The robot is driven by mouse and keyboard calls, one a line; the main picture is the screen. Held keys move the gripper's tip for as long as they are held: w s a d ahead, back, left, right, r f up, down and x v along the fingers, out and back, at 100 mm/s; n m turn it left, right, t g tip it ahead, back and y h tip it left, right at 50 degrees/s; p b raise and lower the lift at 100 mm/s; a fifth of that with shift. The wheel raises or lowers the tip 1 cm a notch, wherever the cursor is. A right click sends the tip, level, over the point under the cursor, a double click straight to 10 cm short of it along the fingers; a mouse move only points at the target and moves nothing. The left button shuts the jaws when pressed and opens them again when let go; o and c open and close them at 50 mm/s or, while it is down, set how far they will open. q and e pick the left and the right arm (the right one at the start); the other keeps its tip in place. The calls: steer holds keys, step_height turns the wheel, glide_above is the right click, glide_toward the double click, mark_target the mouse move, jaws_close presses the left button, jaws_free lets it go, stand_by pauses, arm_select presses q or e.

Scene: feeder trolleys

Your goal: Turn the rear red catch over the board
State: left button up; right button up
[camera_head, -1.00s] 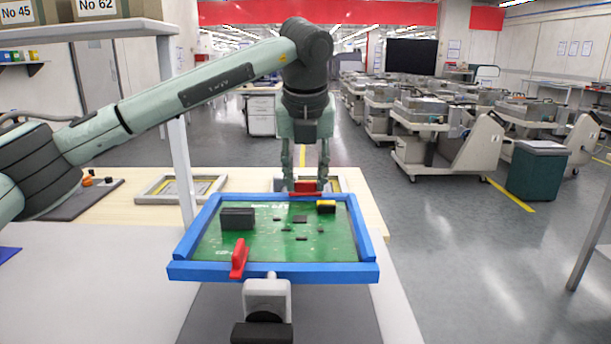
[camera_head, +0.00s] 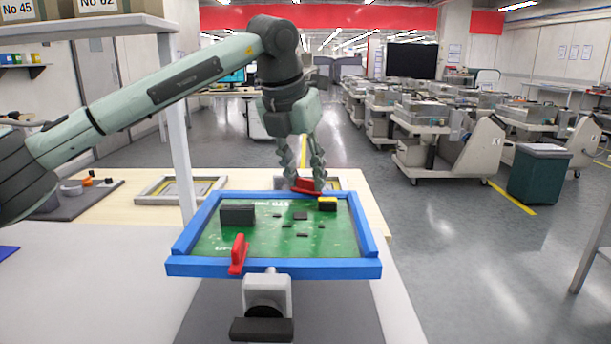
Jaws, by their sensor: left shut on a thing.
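The blue frame (camera_head: 273,268) holds a green circuit board (camera_head: 265,247) with dark parts and one yellow-black part on it. The rear red catch (camera_head: 305,187) is at the far rail of the frame, right of its middle. My left gripper (camera_head: 305,184) comes down from above and is shut on the rear catch, its fingers tilted. The fingers hide part of the catch, and I cannot tell exactly how far it lies over the board. The front red catch (camera_head: 238,254) is at the near rail, pointing over the board's near edge. My right gripper is not in view.
The frame sits on a grey holder (camera_head: 267,292) with a dark handle in front. A grey frame (camera_head: 180,187) lies on the wooden table behind left. A shelf post (camera_head: 180,150) stands left of the blue frame. Trolleys (camera_head: 440,140) stand on the floor behind right.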

arm_select(q)
steer(key=shift+a+m+h, duration=0.1)
steer(key=shift+m+h, duration=0.2)
steer(key=shift+m, duration=0.6)
steer(key=m+g+h+p, duration=0.1)
steer(key=m, duration=0.2)
steer(key=shift+w+m, duration=0.15)
steer(key=shift+m, duration=0.15)
steer(key=shift+m+g, duration=0.4)
steer(key=shift+m, duration=0.5)
steer(key=shift+m+g+h, duration=0.3)
steer(key=shift+m+g, duration=0.1)
steer(key=shift+m, duration=0.5)
steer(key=shift+w+m+g, duration=0.15)
steer(key=shift+m+g, duration=0.45)
steer(key=shift+m, duration=1.1)
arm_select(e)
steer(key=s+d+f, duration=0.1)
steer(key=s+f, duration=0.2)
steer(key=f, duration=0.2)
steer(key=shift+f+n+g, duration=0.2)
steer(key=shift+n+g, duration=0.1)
arm_select(q)
steer(key=shift+a, duration=0.1)
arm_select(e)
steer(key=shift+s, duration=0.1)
arm_select(q)
steer(key=o, duration=1.2)
steer(key=shift+c, duration=0.2)
